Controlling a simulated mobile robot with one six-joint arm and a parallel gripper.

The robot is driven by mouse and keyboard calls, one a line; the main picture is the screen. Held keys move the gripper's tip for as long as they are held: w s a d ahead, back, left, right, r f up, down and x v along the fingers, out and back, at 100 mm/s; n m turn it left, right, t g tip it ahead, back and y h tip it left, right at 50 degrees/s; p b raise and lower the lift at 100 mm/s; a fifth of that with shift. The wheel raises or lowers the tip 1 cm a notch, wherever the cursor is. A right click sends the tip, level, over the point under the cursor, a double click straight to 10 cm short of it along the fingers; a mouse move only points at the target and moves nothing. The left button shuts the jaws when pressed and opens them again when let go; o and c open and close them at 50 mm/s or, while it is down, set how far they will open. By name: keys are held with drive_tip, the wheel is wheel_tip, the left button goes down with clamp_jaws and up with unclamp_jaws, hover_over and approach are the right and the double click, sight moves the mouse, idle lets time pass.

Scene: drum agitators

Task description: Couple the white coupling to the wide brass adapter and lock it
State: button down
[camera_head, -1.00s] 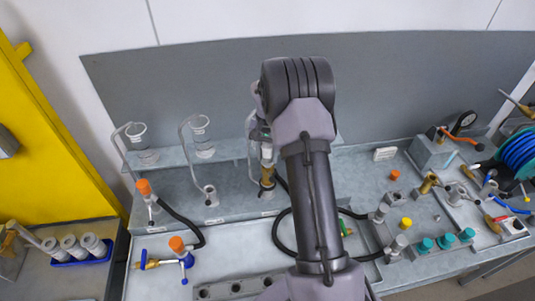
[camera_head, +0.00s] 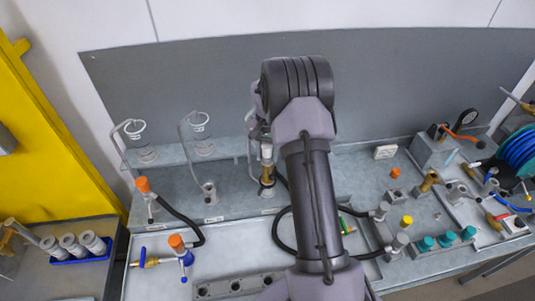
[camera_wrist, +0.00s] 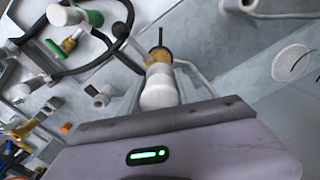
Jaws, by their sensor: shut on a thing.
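The white coupling (camera_head: 267,153) stands upright over the wide brass adapter (camera_head: 267,172) on the grey bench, just left of my arm. In the wrist view the white coupling (camera_wrist: 160,89) lies in line with the brass adapter (camera_wrist: 157,55), and the two appear to meet. My gripper (camera_head: 262,133) is shut on the white coupling; its fingers are mostly hidden. A thin grey curved arm shows beside the coupling in the wrist view. I cannot tell whether the joint is fully seated or locked.
A black hose (camera_head: 281,239) loops near the adapter. Glass cups (camera_head: 200,122) stand on the left shelf, with an orange-capped fitting (camera_head: 143,185) below. Several teal-capped fittings (camera_head: 447,239) crowd the right. A grey back panel (camera_head: 200,80) rises behind.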

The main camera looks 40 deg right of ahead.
drive_tip(key=c, duration=0.8)
unclamp_jaws()
drive_tip(key=shift+c, duration=0.4)
wheel_tip(320, 180, up, 10)
drive_tip(key=p, duration=0.6)
drive_tip(key=shift+r+p, duration=0.15)
drive_tip(key=shift+p, duration=0.25)
